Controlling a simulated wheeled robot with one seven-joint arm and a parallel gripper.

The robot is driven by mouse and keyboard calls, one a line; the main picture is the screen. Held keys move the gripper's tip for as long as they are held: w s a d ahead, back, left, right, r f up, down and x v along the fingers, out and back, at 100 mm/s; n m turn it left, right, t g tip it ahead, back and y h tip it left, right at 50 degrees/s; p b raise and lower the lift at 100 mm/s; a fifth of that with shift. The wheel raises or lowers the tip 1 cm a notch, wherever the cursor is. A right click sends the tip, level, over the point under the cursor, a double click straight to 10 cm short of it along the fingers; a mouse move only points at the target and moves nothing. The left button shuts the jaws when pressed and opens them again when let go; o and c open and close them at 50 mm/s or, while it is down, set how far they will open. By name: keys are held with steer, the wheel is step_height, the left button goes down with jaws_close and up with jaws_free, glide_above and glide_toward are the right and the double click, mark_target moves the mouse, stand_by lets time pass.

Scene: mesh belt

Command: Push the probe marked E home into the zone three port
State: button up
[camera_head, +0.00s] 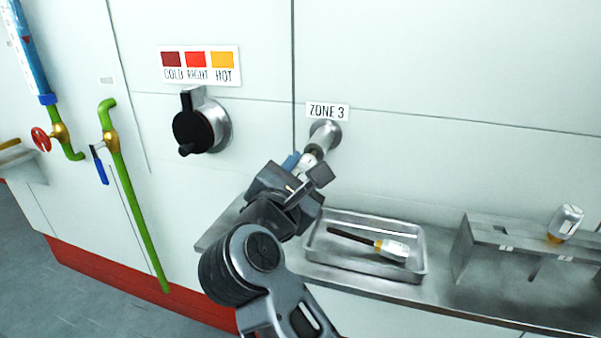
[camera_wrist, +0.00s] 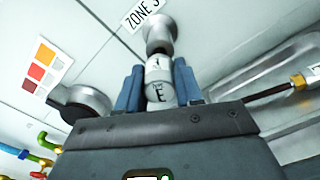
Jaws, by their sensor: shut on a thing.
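The probe marked E (camera_wrist: 158,78) is a white and silver cylinder with a black letter E. My gripper (camera_wrist: 158,90) is shut on it, with a blue finger on each side. The zone three port (camera_head: 326,132) is a round silver fitting on the white wall, under the ZONE 3 label (camera_head: 327,112). In the wrist view the probe lines up with the port (camera_wrist: 160,32) and its front end meets the port's mouth. I cannot tell how deep it sits. In the head view my gripper (camera_head: 303,165) partly hides the probe (camera_head: 311,152).
A steel tray (camera_head: 330,258) on the shelf below holds another probe (camera_head: 385,246) with a dark rod. A rack (camera_head: 482,240) at the right holds a silver-capped probe (camera_head: 565,222). A black knob (camera_head: 195,128) and green pipes (camera_head: 128,190) are at the left.

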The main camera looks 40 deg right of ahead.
steer(key=shift+x, duration=0.95)
steer(key=o, duration=1.1)
steer(key=shift+c, duration=0.2)
steer(key=b+v, duration=0.1)
steer(key=v, duration=0.6)
steer(key=shift+s+a, duration=0.25)
steer(key=shift+a, duration=0.1)
